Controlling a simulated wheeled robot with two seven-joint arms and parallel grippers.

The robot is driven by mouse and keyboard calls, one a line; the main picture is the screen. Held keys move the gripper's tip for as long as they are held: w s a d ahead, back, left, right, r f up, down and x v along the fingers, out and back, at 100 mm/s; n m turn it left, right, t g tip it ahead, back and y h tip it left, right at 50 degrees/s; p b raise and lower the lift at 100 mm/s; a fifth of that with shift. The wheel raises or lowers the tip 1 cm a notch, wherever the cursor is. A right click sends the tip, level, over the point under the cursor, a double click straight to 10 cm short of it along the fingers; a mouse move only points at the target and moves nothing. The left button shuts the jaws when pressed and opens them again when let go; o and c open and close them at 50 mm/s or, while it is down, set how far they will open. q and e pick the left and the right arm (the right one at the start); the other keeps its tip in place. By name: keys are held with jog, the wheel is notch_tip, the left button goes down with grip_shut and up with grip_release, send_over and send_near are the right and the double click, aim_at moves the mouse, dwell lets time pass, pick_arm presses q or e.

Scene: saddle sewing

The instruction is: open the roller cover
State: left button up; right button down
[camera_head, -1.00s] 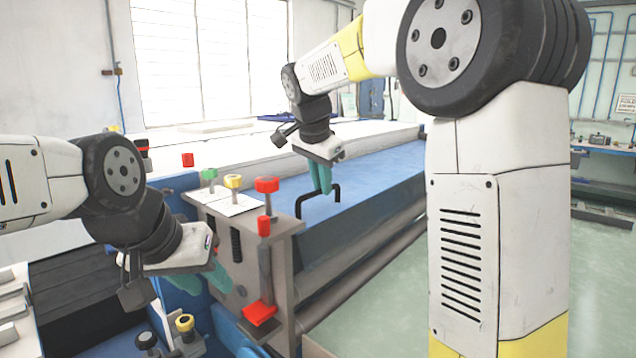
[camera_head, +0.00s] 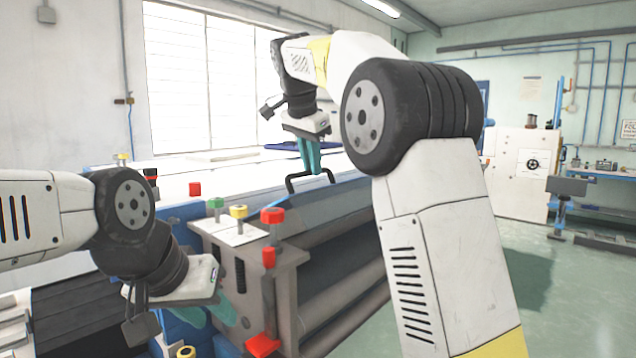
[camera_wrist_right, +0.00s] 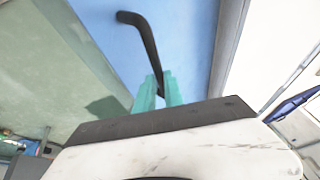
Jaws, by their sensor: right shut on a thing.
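The roller cover (camera_head: 345,207) is a long blue panel on the machine. It is tilted up, with grey rollers (camera_head: 345,262) showing below it. The right wrist view shows the handle (camera_wrist_right: 145,38) running between the fingers (camera_wrist_right: 157,92) against the blue cover (camera_wrist_right: 190,35). My left gripper (camera_head: 208,312) is at the lower left, teal fingers apart and empty, beside the machine's end plate. My right arm hides the cover's far part.
The grey end plate (camera_head: 240,240) carries green, yellow and red knobs. A red lever foot (camera_head: 262,345) juts out low at the front. Green floor (camera_head: 535,280) is clear on the right. A pale cabinet (camera_head: 518,170) stands behind.

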jog(key=shift+w+a+r, duration=0.6)
jog(key=shift+w+a, duration=0.05)
jog(key=shift+a, duration=0.25)
jog(key=shift+w+a+r, duration=0.55)
jog(key=shift+w+a, duration=0.1)
jog(key=shift+a, duration=0.2)
jog(key=c, duration=1.5)
grip_release()
jog(key=shift+w+a+f, duration=0.1)
jog(key=shift+w+a, duration=0.05)
jog(key=shift+a, duration=0.05)
jog(key=shift+o, duration=0.2)
jog(key=shift+d+r, duration=0.25)
jog(key=shift+r, duration=0.1)
jog(key=s+a+r, duration=0.1)
jog(key=s+a, duration=0.1)
jog(key=s, duration=0.4)
jog(key=s+a+r, duration=0.1)
jog(key=s+a, duration=0.1)
jog(key=s, duration=0.4)
jog(key=shift+s+a+r, duration=0.15)
jog(key=shift+s+a, duration=0.1)
jog(key=shift+s, duration=0.05)
